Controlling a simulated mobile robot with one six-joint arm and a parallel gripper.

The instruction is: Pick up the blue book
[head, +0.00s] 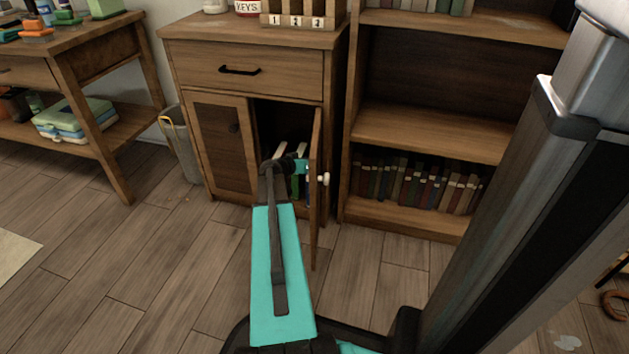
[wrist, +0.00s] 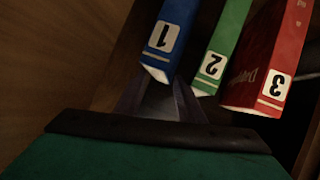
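The blue book (wrist: 172,28) stands in the open cabinet, with a white label 1 on its spine. In the wrist view it is just ahead of my gripper (wrist: 160,84), whose two dark fingers are apart. The near end of the book's spine lies close to the gap between the fingertips; I cannot tell whether they touch it. In the head view my arm reaches into the cabinet and largely hides the books and the fingers.
A green book (wrist: 224,45) labelled 2 and a red book (wrist: 270,55) labelled 3 stand to the right of the blue one. The open cabinet door (head: 316,205) is close on the right of my arm. A bookshelf (head: 430,125) stands right of the cabinet (head: 245,50).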

